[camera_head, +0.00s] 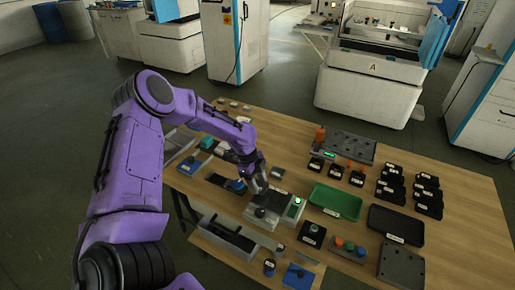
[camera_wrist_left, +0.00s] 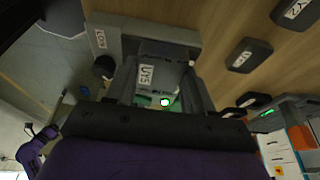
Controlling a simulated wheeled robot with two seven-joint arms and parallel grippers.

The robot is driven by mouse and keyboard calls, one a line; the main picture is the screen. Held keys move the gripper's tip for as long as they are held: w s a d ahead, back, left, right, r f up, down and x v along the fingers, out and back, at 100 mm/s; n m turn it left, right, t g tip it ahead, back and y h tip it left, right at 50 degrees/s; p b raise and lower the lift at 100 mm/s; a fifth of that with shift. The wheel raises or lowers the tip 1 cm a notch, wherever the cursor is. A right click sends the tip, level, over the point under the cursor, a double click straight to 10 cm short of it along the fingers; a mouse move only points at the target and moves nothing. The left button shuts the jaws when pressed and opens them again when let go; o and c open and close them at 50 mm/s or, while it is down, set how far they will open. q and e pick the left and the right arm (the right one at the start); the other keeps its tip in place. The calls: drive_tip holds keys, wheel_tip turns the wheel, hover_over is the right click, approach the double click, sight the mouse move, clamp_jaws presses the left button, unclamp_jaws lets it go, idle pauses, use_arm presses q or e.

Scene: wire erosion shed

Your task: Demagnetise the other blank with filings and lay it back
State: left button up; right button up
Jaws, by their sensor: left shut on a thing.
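My left gripper (camera_head: 258,184) reaches over the table from the left, at the grey demagnetiser-like unit (camera_head: 266,214) with a lit green display. In the left wrist view, my left gripper (camera_wrist_left: 160,92) is shut on a grey block-shaped blank (camera_wrist_left: 160,74) with a white label. The grey unit (camera_wrist_left: 185,35) lies just beyond it, with a round light glowing between the fingers. Whether the blank touches the unit I cannot tell. Filings cannot be made out. My right gripper is not in view.
A green tray (camera_head: 335,201) and a black tray (camera_head: 395,225) stand right of the unit. Several small black blocks (camera_head: 392,183) sit behind them. A panel with coloured buttons (camera_head: 348,247) is in front. A long grey holder (camera_head: 226,238) lies front left. Bare wood shows at the right.

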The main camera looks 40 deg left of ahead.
sight(258, 184)
use_arm(q)
drive_tip(key=shift+r+p, duration=2.3)
drive_tip(key=shift+r, duration=0.55)
drive_tip(key=shift+f, duration=0.1)
drive_tip(key=shift+w+d, duration=0.1)
